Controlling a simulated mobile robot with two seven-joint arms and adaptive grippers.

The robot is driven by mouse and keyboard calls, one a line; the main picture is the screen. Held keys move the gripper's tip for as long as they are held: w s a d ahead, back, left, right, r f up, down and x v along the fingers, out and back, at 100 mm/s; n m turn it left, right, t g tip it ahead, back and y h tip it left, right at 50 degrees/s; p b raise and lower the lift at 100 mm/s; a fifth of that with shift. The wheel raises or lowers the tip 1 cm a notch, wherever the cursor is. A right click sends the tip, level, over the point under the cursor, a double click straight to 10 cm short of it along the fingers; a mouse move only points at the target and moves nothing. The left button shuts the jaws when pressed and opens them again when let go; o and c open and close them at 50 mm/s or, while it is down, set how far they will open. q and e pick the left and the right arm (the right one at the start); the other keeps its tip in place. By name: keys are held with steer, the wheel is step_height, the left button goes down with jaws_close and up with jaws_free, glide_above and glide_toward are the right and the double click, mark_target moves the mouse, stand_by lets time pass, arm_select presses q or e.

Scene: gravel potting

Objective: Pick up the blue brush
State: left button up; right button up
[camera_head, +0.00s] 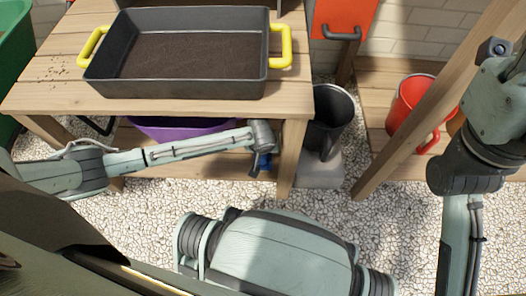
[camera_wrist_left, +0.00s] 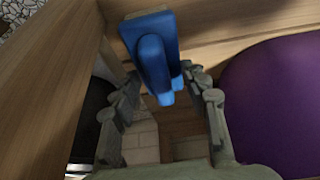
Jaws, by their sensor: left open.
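The blue brush (camera_wrist_left: 150,38) is at the upper middle of the left wrist view, against pale wood, with a block-like part and a rounded part pointing toward me. My left gripper (camera_wrist_left: 160,74) is open, its two fingers on either side of the brush's lower end. I cannot tell whether they touch it. In the head view, my left arm reaches right under the table edge. The wrist end hides most of the gripper by the table's front right leg, where a little blue shows. My right arm is at the right; its gripper is out of view.
The wooden table (camera_head: 40,95) holds a dark tray (camera_head: 180,88) of soil with yellow handles. A purple container (camera_head: 175,132) is below, close beside the gripper in the wrist view. A dark bucket (camera_head: 330,115) and a red bucket (camera_head: 405,100) stand to the right.

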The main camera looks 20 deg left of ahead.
arm_select(q)
steer(key=shift+c, duration=0.6)
jaws_close()
